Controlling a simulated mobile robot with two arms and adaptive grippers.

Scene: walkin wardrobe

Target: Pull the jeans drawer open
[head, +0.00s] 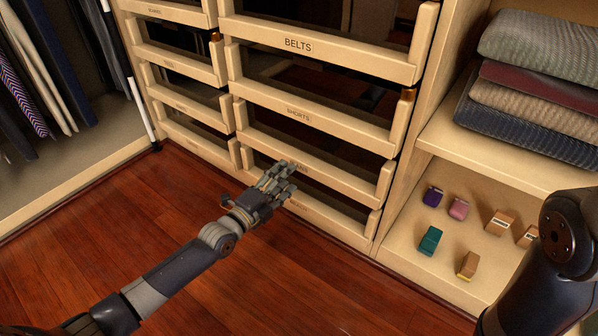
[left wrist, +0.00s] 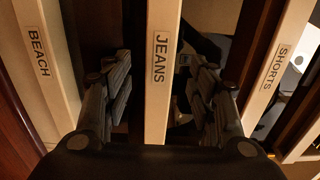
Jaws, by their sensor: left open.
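The jeans drawer has a pale wooden front (head: 346,182), low in the middle column, between the shorts drawer (head: 330,123) above and the beach drawer (head: 335,226) below. It looks flush with its neighbours. In the head view its label is mostly hidden by my left gripper (head: 279,178). In the left wrist view the JEANS front (left wrist: 158,100) runs between the two open fingers of my left gripper (left wrist: 163,70), one finger on each side. I cannot tell whether either finger touches it. My right gripper is out of view.
A belts drawer (head: 335,52) is higher up. A narrower drawer column (head: 185,85) stands to the left. At right, shelves hold folded clothes (head: 535,85) and several small boxes (head: 431,240). Hanging clothes (head: 45,80) are at far left. The wooden floor (head: 120,220) in front is clear.

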